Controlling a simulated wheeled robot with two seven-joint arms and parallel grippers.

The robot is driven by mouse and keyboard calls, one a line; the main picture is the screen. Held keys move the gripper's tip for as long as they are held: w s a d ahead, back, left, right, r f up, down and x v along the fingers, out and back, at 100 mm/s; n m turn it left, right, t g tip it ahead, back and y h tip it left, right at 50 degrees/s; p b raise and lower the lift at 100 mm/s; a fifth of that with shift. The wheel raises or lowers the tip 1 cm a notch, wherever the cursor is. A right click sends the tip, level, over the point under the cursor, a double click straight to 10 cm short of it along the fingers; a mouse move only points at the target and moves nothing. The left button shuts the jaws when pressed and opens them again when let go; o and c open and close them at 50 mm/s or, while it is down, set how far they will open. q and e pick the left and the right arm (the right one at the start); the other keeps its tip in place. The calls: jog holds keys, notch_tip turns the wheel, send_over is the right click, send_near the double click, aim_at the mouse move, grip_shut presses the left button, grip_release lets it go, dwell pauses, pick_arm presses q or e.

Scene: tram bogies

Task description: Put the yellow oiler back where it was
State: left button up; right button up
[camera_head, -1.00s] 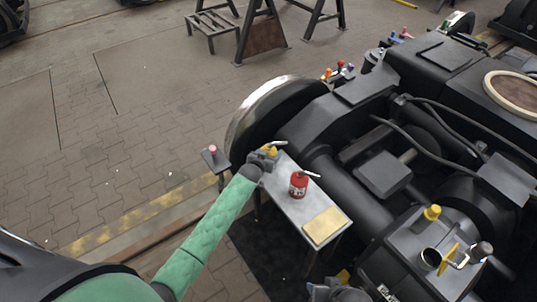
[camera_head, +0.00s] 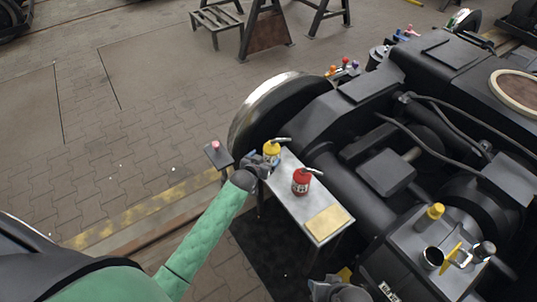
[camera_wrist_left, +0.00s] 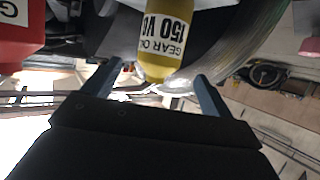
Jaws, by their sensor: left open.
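The yellow oiler (camera_head: 271,150) stands upright at the far left end of the small grey metal table (camera_head: 292,196). A red oiler (camera_head: 301,182) stands nearer the middle of the same table. My left gripper (camera_head: 262,166) is open, close beside the yellow oiler on its near left side. In the left wrist view the yellow oiler (camera_wrist_left: 162,45), labelled "GEAR OIL", is just beyond and between the two spread fingers (camera_wrist_left: 158,90). Part of the red oiler (camera_wrist_left: 20,35) shows at the left edge there. My right gripper (camera_head: 335,290) is partly visible at the bottom edge, its jaws unclear.
A tan pad (camera_head: 327,222) lies at the table's near end. The dark bogie frame and large wheel (camera_head: 268,105) stand close behind the table. A small post with a pink top (camera_head: 216,146) is left of it. A yellow-capped bottle (camera_head: 435,212) stands on the bogie at right.

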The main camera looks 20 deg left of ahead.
pick_arm(q)
jog(key=s+d+g+h, duration=0.1)
jog(key=s+d+g, duration=0.2)
jog(key=s, duration=1)
jog(key=s+d+m+g, duration=0.1)
jog(key=s+d+g, duration=0.2)
jog(key=s+d, duration=0.5)
jog(key=s+d+g+h, duration=0.1)
jog(key=s+d+g, duration=0.2)
jog(key=s, duration=1.5)
jog(key=d+f, duration=0.1)
jog(key=d, duration=0.2)
jog(key=shift+s+d+m+h, duration=0.15)
jog(key=shift+d+m+h, duration=0.15)
